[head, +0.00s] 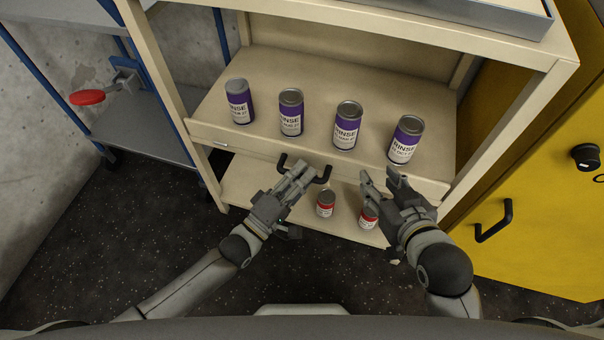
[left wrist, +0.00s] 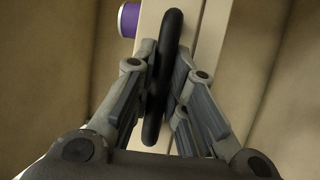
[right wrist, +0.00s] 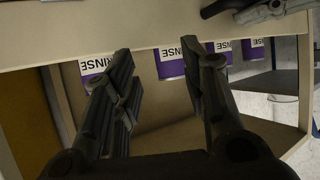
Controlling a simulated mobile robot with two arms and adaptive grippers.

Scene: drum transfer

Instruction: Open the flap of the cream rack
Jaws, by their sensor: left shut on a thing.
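The cream rack (head: 480,40) stands in front of me. Its flap (head: 235,147) is a long cream strip along the front of the middle shelf, with a black bar handle (head: 324,174). My left gripper (head: 302,172) is closed around this handle; in the left wrist view the black handle (left wrist: 172,40) lies between both fingers. My right gripper (head: 378,176) is open and empty, close to the right part of the flap. In the right wrist view its fingers (right wrist: 165,55) are spread with nothing between them.
Several purple RINSE cans (head: 291,112) stand in a row on the middle shelf. Two red-labelled cans (head: 326,204) stand on the lower shelf near my grippers. A yellow cabinet (head: 550,210) is at right, a blue-framed grey trolley (head: 150,118) at left.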

